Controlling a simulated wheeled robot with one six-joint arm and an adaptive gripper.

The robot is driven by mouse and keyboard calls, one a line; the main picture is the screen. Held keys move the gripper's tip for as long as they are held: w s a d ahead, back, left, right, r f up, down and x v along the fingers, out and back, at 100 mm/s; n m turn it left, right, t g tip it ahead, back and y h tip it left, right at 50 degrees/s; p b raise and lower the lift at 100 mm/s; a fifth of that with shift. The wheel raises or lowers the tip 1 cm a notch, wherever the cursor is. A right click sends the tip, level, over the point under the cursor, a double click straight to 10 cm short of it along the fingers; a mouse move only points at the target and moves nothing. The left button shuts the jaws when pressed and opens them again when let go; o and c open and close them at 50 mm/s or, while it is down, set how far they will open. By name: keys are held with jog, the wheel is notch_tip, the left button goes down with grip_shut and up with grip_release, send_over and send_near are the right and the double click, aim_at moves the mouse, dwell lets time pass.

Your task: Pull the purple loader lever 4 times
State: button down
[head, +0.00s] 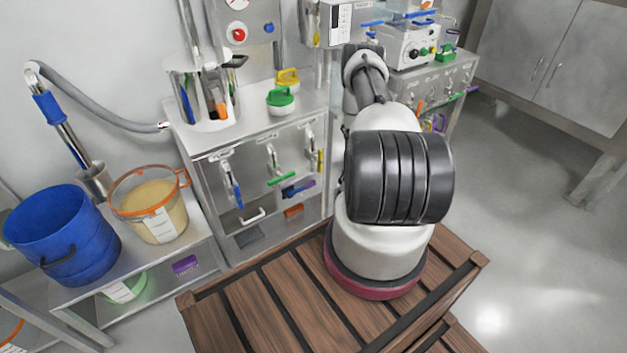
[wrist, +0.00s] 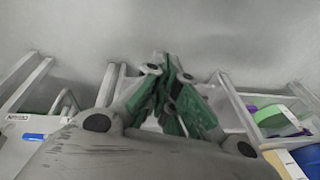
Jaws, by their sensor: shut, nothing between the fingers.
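My gripper (wrist: 175,75) is shut and empty in the wrist view, its green-padded fingertips together in front of a blurred grey surface. In the head view my arm reaches away to the back, and I cannot make out the fingers. A purple part (head: 440,123) shows just right of my arm on the right-hand cabinet, partly hidden; I cannot tell whether it is the loader lever. A purple piece (head: 304,187) is on the left cabinet's front, beside a blue one. In the wrist view a purple thing (wrist: 250,108) lies at the right, apart from the fingers.
The left steel cabinet (head: 218,210) carries several handles and a steel vessel (head: 203,100). Green and yellow lidded items (head: 281,98) stand on it. A blue bucket (head: 62,235) and a clear tub (head: 150,200) stand on a low bench. The floor at right (head: 540,220) is clear.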

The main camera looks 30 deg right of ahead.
notch_tip(320, 180, down, 4)
jog(key=w+a+r+t, duration=0.1)
jog(key=a+t, duration=0.1)
jog(key=n+t+h, duration=0.1)
jog(key=t, duration=1)
send_near(309, 176)
jog(key=r+v, duration=0.1)
jog(key=v, duration=0.3)
jog(key=shift+w+a+f, duration=0.15)
jog(key=shift+w+f, duration=0.05)
jog(key=shift+w, duration=0.05)
jog(key=x, duration=1)
jog(key=shift+f, duration=0.15)
jog(key=shift+d+f, duration=0.15)
jog(key=shift+d, duration=0.05)
